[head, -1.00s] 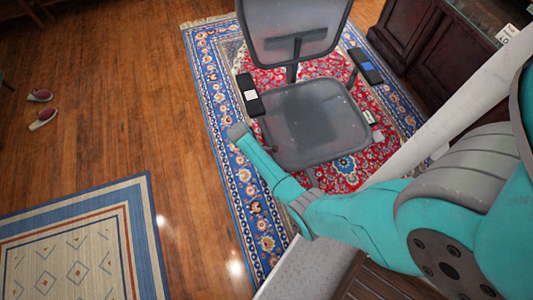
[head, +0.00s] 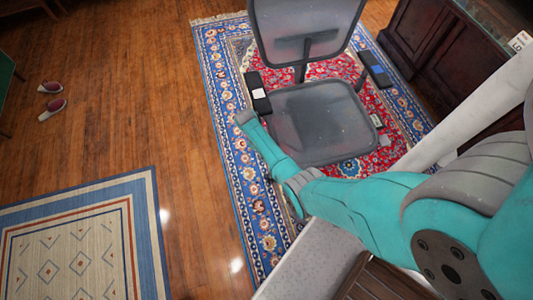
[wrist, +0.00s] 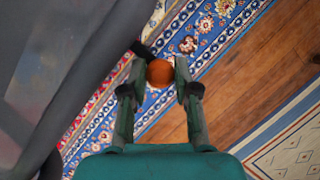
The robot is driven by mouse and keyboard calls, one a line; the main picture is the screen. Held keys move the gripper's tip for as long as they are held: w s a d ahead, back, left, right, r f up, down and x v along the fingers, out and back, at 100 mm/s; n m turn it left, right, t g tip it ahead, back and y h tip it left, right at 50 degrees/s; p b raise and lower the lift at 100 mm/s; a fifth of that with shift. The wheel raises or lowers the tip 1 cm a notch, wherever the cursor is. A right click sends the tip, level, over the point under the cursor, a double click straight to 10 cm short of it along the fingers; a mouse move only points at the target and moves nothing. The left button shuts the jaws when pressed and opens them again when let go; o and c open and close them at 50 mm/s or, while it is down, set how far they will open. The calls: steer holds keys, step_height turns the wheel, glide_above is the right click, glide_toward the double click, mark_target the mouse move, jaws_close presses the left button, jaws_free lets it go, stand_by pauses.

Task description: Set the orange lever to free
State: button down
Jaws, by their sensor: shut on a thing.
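The orange lever (wrist: 159,72) shows in the wrist view as a round orange knob. A dark stem runs from it up and left toward the chair. My gripper (wrist: 160,78) is shut on the knob, with one finger on each side. The grey office chair (head: 318,122) stands in the middle of the head view, with its seat edge and underside along the left of the wrist view (wrist: 60,70). In the head view, the lever and my fingertips cannot be made out. My arm reaches to the left side of the seat.
The chair stands on a red and blue patterned rug (head: 240,185). A beige and blue rug (head: 85,245) lies at lower left. Slippers (head: 52,108) lie on the open wood floor at left. A dark wood cabinet (head: 430,50) stands at upper right.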

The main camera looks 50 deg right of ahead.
steer(key=c, duration=0.9)
jaws_free()
steer(key=v, duration=1.2)
